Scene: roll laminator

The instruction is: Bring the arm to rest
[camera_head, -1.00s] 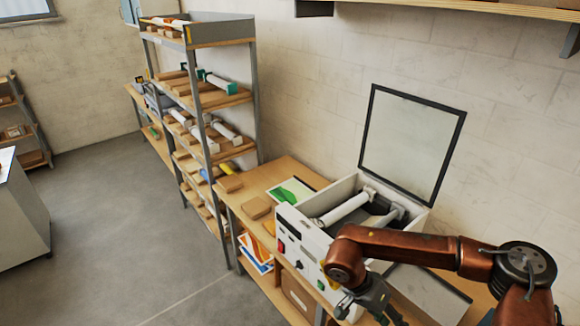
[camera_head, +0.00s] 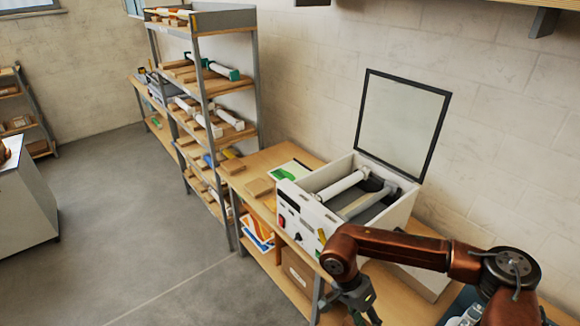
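My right arm comes in from the right, its copper links crossing in front of the roll laminator. My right gripper (camera_head: 365,318) hangs low at the bottom edge, before the bench front, its fingers apart with nothing seen between them. The white laminator (camera_head: 310,222) stands on the wooden bench with its dark-framed clear lid (camera_head: 402,125) raised. A white roller (camera_head: 342,187) and a greyish roller or bar show inside it. My forearm hides part of its lower right side. My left gripper is not in view.
A shelf rack (camera_head: 258,95) with rollers and boxes stands beyond. A grey-white cabinet (camera_head: 25,215) stands at left. The floor between is open. A blue-grey item (camera_head: 465,314) shows at bottom right.

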